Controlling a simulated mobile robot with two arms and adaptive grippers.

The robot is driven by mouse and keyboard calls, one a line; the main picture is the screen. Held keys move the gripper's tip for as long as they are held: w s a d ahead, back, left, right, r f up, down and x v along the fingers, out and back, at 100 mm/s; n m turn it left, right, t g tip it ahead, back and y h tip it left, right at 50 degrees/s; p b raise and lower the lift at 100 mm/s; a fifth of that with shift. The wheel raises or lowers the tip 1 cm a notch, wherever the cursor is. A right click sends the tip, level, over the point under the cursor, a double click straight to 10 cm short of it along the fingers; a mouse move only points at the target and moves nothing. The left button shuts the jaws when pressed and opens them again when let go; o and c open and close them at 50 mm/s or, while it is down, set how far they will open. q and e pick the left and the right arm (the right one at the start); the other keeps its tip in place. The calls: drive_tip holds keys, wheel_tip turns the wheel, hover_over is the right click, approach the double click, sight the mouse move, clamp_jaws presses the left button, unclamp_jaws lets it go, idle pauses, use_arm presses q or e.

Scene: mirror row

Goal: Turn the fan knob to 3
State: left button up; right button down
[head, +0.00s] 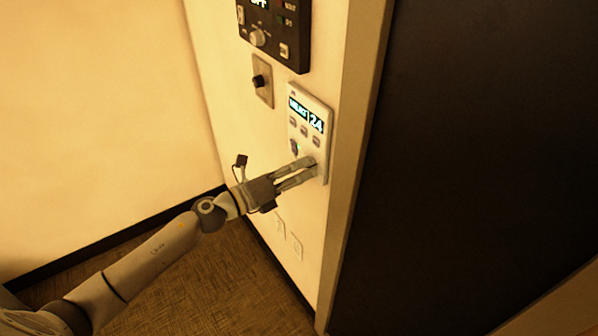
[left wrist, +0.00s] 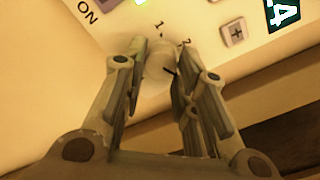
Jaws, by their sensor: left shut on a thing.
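The white thermostat panel (head: 322,110) is on the wall in the head view, its display reading a mode word and 24. My left gripper (head: 311,166) reaches its lower right part. In the left wrist view the pale round fan knob (left wrist: 159,62) sits between the fingertips of my left gripper, which is shut on it. Printed marks 1 and 2 show beside the knob; other marks around it are hidden by the fingers. A short dark line shows at the knob's edge, but I cannot tell its setting. My right gripper is not in view.
A black control panel (head: 290,30) and a small plate with a dark knob (head: 260,81) are above and left of the thermostat. Wall plates (head: 296,247) are below. A door frame (head: 352,150) and dark door stand close on the right.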

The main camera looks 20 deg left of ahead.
use_arm(q)
drive_tip(key=shift+f, duration=0.1)
drive_tip(key=o, duration=1)
drive_tip(key=shift+o, duration=0.2)
drive_tip(key=v, duration=1.2)
drive_tip(key=shift+a, duration=0.1)
